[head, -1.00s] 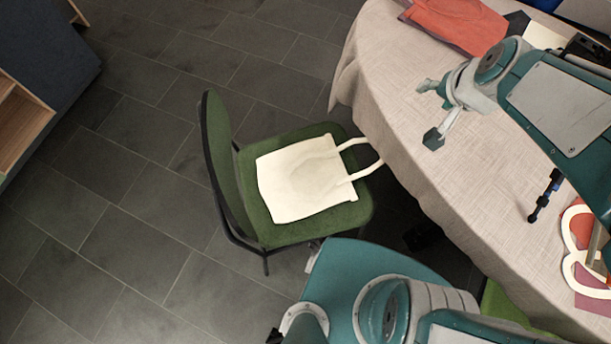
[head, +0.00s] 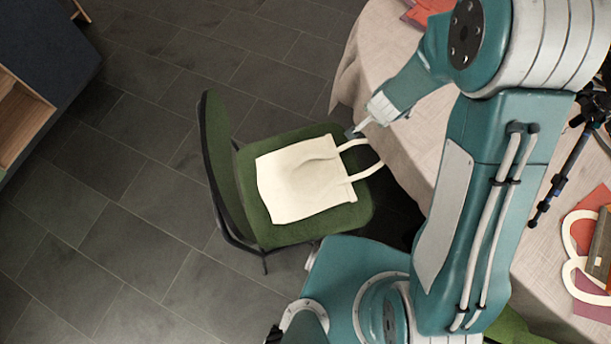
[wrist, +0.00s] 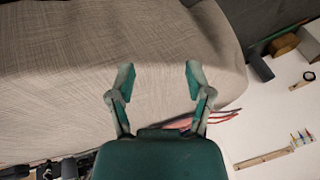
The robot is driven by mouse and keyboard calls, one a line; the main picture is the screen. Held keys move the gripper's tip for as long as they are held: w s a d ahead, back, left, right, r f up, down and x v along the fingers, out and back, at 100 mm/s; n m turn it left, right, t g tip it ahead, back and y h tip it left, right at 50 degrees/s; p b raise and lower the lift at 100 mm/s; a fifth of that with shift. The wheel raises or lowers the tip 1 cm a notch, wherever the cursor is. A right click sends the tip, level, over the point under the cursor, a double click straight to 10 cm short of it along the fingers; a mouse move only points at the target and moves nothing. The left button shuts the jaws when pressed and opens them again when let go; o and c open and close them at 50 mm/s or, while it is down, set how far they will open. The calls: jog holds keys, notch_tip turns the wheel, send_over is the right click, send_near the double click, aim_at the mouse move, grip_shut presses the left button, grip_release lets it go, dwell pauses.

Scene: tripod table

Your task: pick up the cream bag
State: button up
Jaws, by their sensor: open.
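The cream bag (head: 300,182) lies flat on the seat of a green chair (head: 345,215) in the head view. Its two handles reach right, over the seat's edge toward the table. My gripper (head: 354,132) is just beyond the upper handle in the picture, near the table's edge; I cannot tell its height. In the wrist view my gripper (wrist: 158,75) is open with nothing between its fingers, in front of beige cloth. The bag does not show in the wrist view.
A round table with a beige cloth (head: 520,255) stands right of the chair. A black tripod (head: 565,170) and a second cream-handled bag (head: 575,235) are on it. A cabinet (head: 40,70) stands at the left. Tiled floor (head: 120,240) is clear left of the chair.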

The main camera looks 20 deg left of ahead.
notch_tip(320, 180, down, 11)
jog(key=s+m+h, duration=0.1)
jog(key=s+h, duration=0.1)
jog(key=h, duration=0.2)
send_near(370, 171)
jog(key=shift+m+g, duration=0.4)
jog(key=x, duration=0.4)
jog(key=shift+w+a+f, duration=0.2)
jog(key=shift+w+f, duration=0.05)
jog(key=shift+w, duration=0.05)
jog(key=x, duration=0.5)
jog(key=shift+w+d+f, duration=0.25)
grip_shut()
